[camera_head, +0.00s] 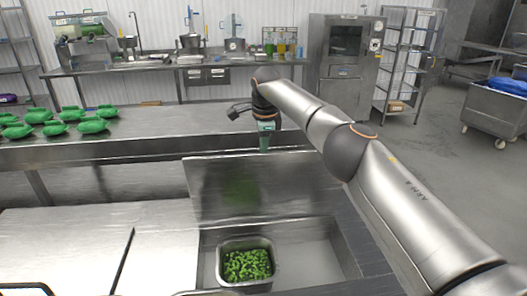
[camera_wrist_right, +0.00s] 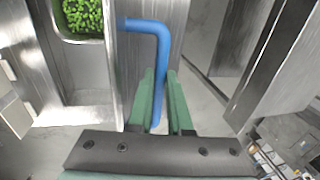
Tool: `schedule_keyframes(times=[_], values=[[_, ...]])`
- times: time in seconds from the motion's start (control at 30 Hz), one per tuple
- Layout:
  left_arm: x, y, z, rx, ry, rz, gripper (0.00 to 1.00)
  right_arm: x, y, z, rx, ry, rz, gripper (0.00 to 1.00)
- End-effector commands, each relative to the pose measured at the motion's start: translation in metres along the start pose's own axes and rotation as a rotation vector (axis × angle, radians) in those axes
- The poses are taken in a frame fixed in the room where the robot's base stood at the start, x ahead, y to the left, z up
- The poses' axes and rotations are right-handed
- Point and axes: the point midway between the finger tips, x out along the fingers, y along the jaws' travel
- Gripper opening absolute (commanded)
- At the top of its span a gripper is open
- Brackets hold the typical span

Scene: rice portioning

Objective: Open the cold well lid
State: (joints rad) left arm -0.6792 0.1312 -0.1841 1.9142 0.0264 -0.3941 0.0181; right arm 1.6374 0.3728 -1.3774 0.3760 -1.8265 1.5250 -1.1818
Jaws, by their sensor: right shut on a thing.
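The cold well lid (camera_head: 222,185) is raised and stands tilted up at the back of the cold well (camera_head: 318,247), with a faint green reflection on its face. The well is uncovered, and a metal pan (camera_head: 246,287) of green pieces (camera_head: 247,264) sits in it. My right gripper (camera_head: 265,143) is at the lid's top edge. In the right wrist view, its green fingers (camera_wrist_right: 160,95) are closed around the blue handle (camera_wrist_right: 154,26) of the lid. My left gripper is out of view.
Green bowl-like items (camera_head: 92,125) stand on the counter (camera_head: 140,143) behind, at the left. A flat metal worktop (camera_head: 60,235) lies left of the well. A back table (camera_head: 150,68) with equipment, an oven (camera_head: 343,60) and a rack (camera_head: 402,60) stand farther off.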

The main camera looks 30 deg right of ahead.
Motion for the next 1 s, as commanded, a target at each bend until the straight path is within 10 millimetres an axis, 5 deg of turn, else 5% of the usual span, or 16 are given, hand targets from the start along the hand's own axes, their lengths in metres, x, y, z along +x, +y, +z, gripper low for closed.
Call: schedule_keyframes(times=[0.03,0.07,0.33,0.67,1.0], values=[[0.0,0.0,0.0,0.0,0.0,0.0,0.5,0.005,0.001,-0.004,0.005,0.009,0.006,0.0],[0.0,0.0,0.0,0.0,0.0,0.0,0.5,0.005,0.001,-0.004,0.005,0.009,0.006,0.18],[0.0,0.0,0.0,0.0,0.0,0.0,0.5,0.002,0.001,-0.002,0.003,0.004,0.003,0.47],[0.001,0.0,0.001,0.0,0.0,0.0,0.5,-0.005,0.0,-0.001,0.001,0.0,-0.001,0.47],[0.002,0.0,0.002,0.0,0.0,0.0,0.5,-0.073,0.0,0.0,0.002,0.0,-0.003,0.47]])
